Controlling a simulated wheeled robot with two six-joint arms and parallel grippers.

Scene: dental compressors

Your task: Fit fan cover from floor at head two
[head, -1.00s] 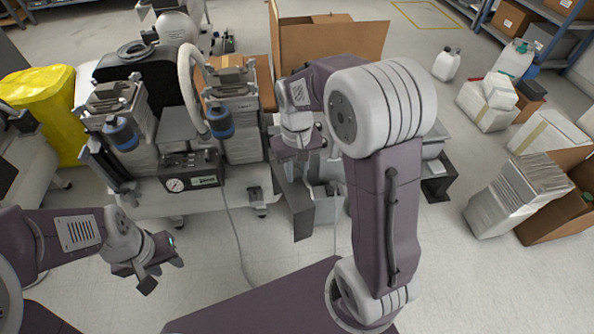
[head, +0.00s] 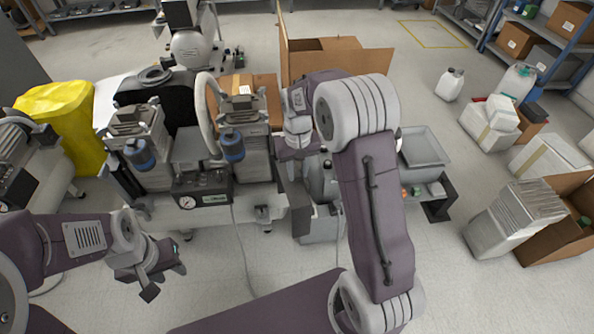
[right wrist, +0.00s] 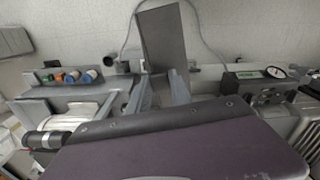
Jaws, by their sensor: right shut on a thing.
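The compressor (head: 207,197) has a gauge box in front and two finned heads, the left head (head: 138,150) and the right head (head: 245,118). Each carries a blue-banded dark cylinder. My right gripper (head: 299,158) is right of the right head. In the right wrist view its fingers (right wrist: 160,88) are shut on a dark grey flat panel, probably the fan cover (right wrist: 163,38). The panel also hangs below the gripper in the head view (head: 297,207). My left gripper (head: 164,274) is open and empty, low in front of the compressor.
A grey cart with a tray (head: 422,150) stands right of the panel, partly behind my right arm. An open cardboard box (head: 345,62) is behind. A yellow bag (head: 65,120) is at left. White boxes (head: 515,215) stand at right.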

